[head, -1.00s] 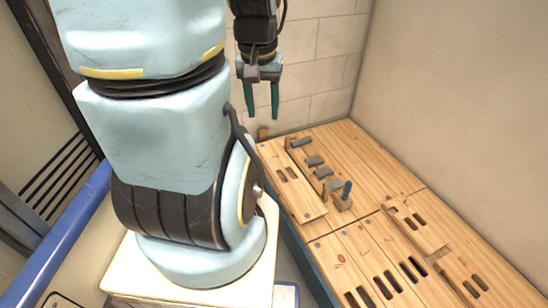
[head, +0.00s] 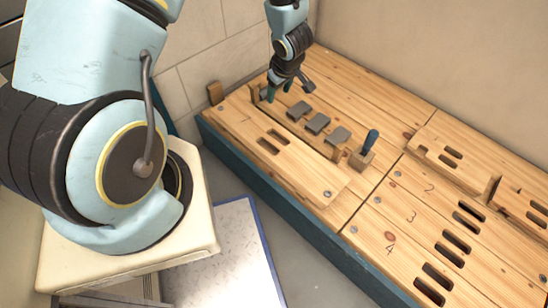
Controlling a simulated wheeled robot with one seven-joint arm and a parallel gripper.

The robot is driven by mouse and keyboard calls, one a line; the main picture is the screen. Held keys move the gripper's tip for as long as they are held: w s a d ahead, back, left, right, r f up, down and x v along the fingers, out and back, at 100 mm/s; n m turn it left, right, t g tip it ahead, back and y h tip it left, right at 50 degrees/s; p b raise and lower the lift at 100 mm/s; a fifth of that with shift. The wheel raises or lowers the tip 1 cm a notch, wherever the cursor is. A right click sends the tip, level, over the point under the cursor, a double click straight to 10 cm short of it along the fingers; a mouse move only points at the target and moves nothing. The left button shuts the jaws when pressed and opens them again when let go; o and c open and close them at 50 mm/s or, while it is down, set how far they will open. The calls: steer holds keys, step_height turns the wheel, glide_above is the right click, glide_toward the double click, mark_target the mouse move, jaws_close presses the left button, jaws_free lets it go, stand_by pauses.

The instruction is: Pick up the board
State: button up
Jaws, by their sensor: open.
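Several wooden boards with paired slots are in the head view; I cannot tell which one is meant. One slotted board (head: 290,165) lies along the near left edge of the bench. Another (head: 450,143) lies at the right, and part of a third (head: 520,212) shows at the right edge.
A blue-handled tool (head: 368,143) stands in a small wooden block at the row's near end. The wooden bench (head: 420,225) has numbered slots at the front right. A plain wall stands behind it, and a tiled wall (head: 205,80) at the left.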

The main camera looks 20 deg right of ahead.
steer(key=n+y+b, duration=0.1)
steer(key=y+b, duration=0.1)
steer(key=b, duration=0.1)
glide_toward(274, 142)
steer(key=shift+b+x, duration=2.05)
steer(key=shift+x, duration=2.25)
steer(key=shift+w+a+f, duration=0.15)
steer(key=shift+f, duration=0.05)
jaws_close()
